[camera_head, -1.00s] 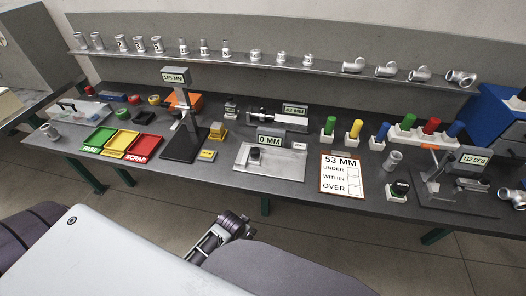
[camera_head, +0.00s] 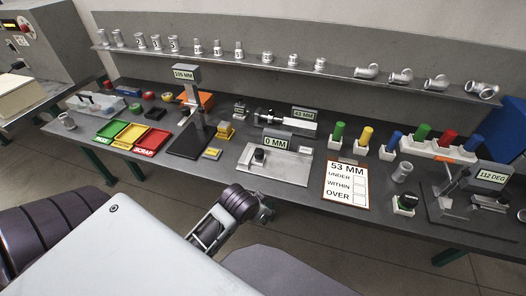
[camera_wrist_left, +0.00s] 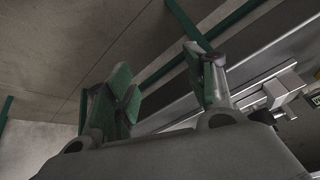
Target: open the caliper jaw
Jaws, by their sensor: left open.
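A flat silver gauge plate (camera_head: 290,168) with a black knob (camera_head: 259,156) and a 0 MM readout (camera_head: 275,142) lies at the front middle of the bench; it looks like the caliper. Its jaw is too small to make out. My left gripper (camera_head: 258,208) is in front of the bench edge, short of the plate and apart from it. In the left wrist view, my left gripper (camera_wrist_left: 165,88) has its two green-padded fingers spread with nothing between them. A silver rail with a slider (camera_wrist_left: 272,92) shows beyond the right finger. My right gripper is not in view.
Behind the plate is a silver device with a 43 MM readout (camera_head: 305,114). A 53 MM card (camera_head: 346,186) lies to the right, near several coloured cylinders. A shelf of metal fittings (camera_head: 250,60) runs behind.

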